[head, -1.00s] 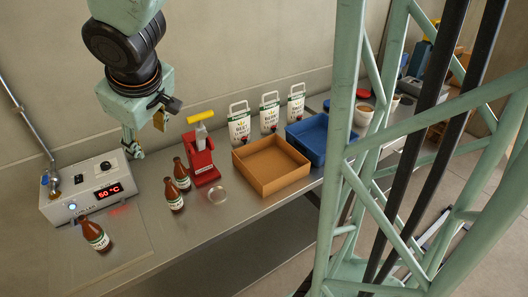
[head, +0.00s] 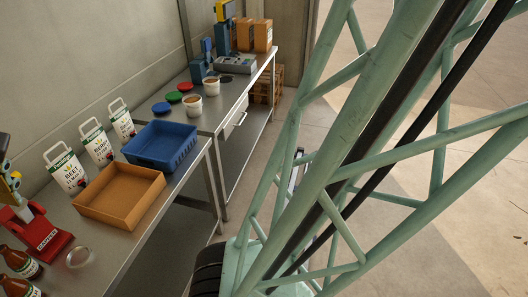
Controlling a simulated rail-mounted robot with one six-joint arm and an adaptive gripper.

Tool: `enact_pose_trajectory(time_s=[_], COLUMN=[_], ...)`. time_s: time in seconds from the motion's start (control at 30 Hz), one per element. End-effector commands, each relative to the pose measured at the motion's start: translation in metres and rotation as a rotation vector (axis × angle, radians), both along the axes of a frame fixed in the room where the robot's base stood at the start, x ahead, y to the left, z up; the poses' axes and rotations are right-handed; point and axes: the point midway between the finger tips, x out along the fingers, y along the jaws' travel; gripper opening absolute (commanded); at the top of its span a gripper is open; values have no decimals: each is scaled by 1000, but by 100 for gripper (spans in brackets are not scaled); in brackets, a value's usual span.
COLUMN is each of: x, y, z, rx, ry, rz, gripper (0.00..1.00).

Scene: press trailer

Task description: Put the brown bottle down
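Two brown bottles with pale labels are at the lower left edge in the head view. One brown bottle (head: 20,262) stands on the metal bench beside a red capper (head: 42,240). The other brown bottle (head: 16,287) is nearer and is cut off by the frame's edge. My gripper is outside the view, so what it holds cannot be seen.
An orange-brown open box (head: 122,219) and a blue bin (head: 166,165) stand on the bench, with white pouches (head: 66,171) behind. A clear round dish (head: 80,258) lies near the capper. A second table (head: 232,100) holds tubs and lids. My green lattice column blocks the right side.

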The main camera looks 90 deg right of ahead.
Motion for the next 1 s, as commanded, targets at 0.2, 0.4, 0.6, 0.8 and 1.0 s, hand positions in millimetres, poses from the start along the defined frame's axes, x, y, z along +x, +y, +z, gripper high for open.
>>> enact_pose_trajectory(time_s=[0.2, 0.4, 0.6, 0.8, 1.0], x=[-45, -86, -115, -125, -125], y=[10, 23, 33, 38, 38], z=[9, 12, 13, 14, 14], rx=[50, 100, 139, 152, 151], ry=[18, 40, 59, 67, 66], rz=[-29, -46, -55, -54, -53], gripper=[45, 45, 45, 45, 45])
